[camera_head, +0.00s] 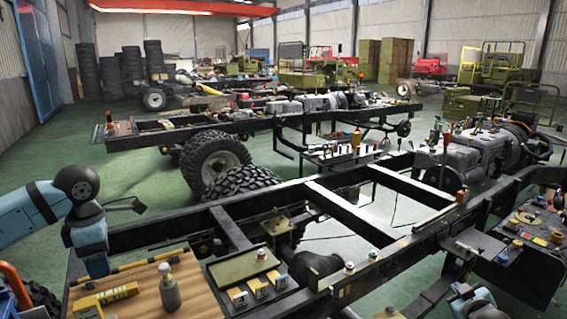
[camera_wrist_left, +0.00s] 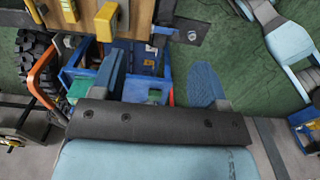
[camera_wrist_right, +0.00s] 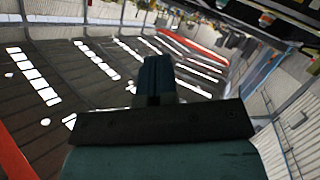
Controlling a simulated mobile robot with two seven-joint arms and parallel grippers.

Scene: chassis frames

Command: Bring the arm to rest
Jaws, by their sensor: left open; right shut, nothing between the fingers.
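My left arm (camera_head: 85,225) comes in from the left edge in the head view, bends at a round joint and drops beside the wooden board. Its fingertips are not clear there. In the left wrist view my left gripper (camera_wrist_left: 162,68) is open, fingers wide apart and empty, pointing down over a blue crate (camera_wrist_left: 164,78). Part of my right arm (camera_head: 472,302) shows at the bottom right of the head view. In the right wrist view my right gripper (camera_wrist_right: 157,62) is shut and empty, its fingers together, with the roof and bright ceiling lights behind it.
The wooden board (camera_head: 200,299) holds a grey bottle (camera_head: 169,290) and yellow boxes, close to my left arm. A black chassis frame (camera_head: 355,218) spans the front. A wheel (camera_wrist_left: 35,60) and an orange tube (camera_wrist_left: 40,80) stand left of the crate. Green floor is open farther left.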

